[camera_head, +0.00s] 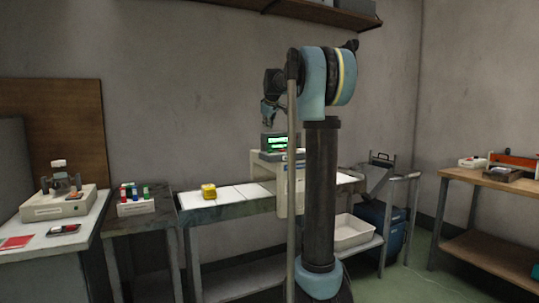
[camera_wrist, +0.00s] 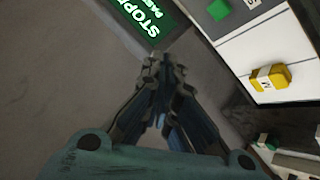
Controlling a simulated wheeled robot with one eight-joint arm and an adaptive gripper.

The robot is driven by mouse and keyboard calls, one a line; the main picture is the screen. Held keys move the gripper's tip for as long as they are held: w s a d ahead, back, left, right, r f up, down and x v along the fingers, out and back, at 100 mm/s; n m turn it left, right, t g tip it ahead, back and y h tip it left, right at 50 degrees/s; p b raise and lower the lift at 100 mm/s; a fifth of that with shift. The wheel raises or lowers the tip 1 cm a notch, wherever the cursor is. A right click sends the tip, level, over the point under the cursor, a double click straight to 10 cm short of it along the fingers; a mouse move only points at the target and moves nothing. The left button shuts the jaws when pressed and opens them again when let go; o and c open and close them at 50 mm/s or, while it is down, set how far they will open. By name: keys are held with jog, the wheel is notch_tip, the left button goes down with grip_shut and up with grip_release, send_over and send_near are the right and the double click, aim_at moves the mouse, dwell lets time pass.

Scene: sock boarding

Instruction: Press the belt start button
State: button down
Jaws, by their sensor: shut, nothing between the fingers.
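A display with green text (camera_head: 273,141) stands on a cream machine (camera_head: 283,197) over the belt. In the wrist view the display (camera_wrist: 143,14) reads "STOPPED". A green square piece (camera_wrist: 219,10) shows at the top edge of the wrist view, right of the display; I cannot tell for sure that it is the start button. My gripper (camera_head: 268,118) is shut and empty, above and a little left of the display. In the wrist view its fingertips (camera_wrist: 161,62) point up toward the display's lower edge, apart from the green piece. My arm hides part of the machine.
A yellow block (camera_head: 208,191) sits on the white belt (camera_head: 236,194), left of the machine. A tray with coloured pieces (camera_head: 136,205) and a press-like device (camera_head: 59,200) stand further left. A white bin (camera_head: 349,232) is low right. A wooden bench (camera_head: 500,182) stands far right.

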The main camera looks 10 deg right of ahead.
send_over(270, 152)
jog(key=w, duration=0.1)
jog(key=shift+w+a+f, duration=0.1)
jog(key=shift+a+f, duration=0.1)
jog(key=shift+f, duration=2)
jog(key=shift+w+a+f, duration=0.1)
jog(key=shift+a+f, duration=0.05)
jog(key=shift+f, duration=2.05)
jog(key=shift+f, duration=0.1)
jog(key=shift+s+f, duration=0.1)
jog(key=shift+f, duration=0.15)
